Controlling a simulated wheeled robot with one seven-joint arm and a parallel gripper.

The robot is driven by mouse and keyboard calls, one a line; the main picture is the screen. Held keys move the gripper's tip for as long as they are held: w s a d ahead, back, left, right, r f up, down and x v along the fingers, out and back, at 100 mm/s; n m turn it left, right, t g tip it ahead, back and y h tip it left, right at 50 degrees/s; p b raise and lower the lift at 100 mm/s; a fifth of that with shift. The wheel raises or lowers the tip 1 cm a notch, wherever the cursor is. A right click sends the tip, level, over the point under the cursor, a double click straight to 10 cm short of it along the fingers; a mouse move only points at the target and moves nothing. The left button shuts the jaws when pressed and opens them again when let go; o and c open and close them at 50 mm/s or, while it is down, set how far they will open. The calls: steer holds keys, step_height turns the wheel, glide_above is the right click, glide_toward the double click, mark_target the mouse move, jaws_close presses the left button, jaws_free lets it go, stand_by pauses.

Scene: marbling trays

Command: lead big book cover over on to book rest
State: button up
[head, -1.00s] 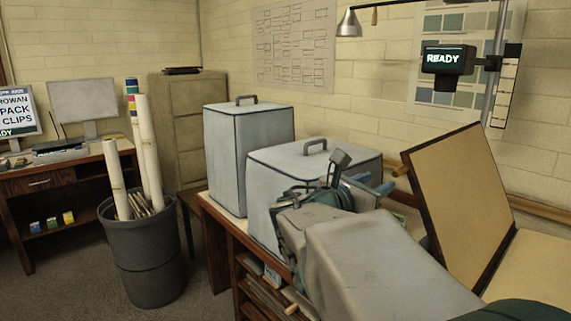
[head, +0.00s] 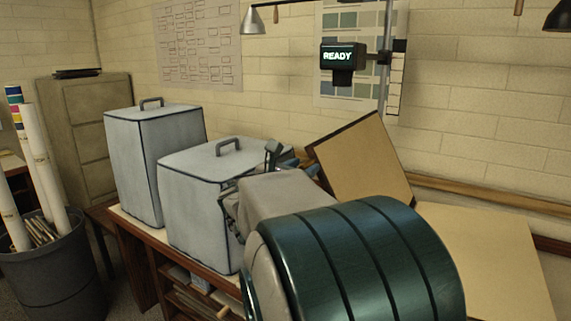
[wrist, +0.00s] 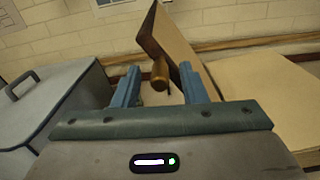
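The big book cover (head: 362,165) is a tan board with a dark edge, standing up at a slant. It also shows in the wrist view (wrist: 176,38), seen nearly edge-on. A brown wooden knob (wrist: 160,73) shows before the cover; I cannot tell whether it is fixed to it. My gripper (wrist: 160,69) is open, with one blue finger on each side of the knob in the picture and gaps at both sides. A flat tan surface (head: 485,255) lies right of the cover; I cannot tell whether it is the book rest. My arm hides the cover's lower part in the head view.
Two grey lidded boxes, a tall one (head: 155,160) and a lower one (head: 205,205), stand on the bench left of my gripper. A wooden rail (head: 480,198) runs along the wall. A lamp (head: 252,22) and a READY display (head: 340,57) hang above.

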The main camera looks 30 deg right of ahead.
steer(key=shift+x, duration=1)
jaws_close()
